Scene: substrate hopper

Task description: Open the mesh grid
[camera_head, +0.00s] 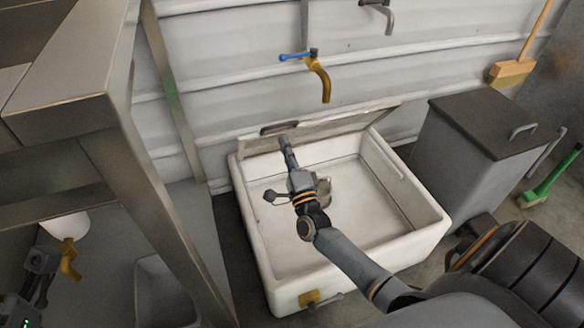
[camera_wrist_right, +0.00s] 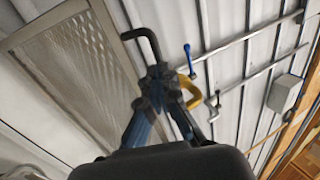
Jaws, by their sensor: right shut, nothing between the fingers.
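The mesh grid (camera_head: 335,127) is raised at the back of the white hopper (camera_head: 262,262), tilted up near the wall, so the basin below is uncovered. A dark handle (camera_head: 280,127) sits at its upper left edge. In the right wrist view the mesh grid (camera_wrist_right: 75,72) fills the upper left, and a dark bent handle (camera_wrist_right: 145,38) stands out from its edge. My right gripper (camera_head: 284,142) is shut and empty, just below the handle in the head view; its fingertips also show in the wrist view (camera_wrist_right: 158,75). My left gripper (camera_head: 40,262) is partly seen at lower left, its jaws unclear.
A brass tap with a blue lever (camera_head: 318,75) is on the wall above the hopper. A metal table (camera_head: 75,95) stands at left. A grey lidded bin (camera_head: 480,140) stands close on the right. A broom (camera_head: 512,72) and a green brush (camera_head: 545,185) are farther right.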

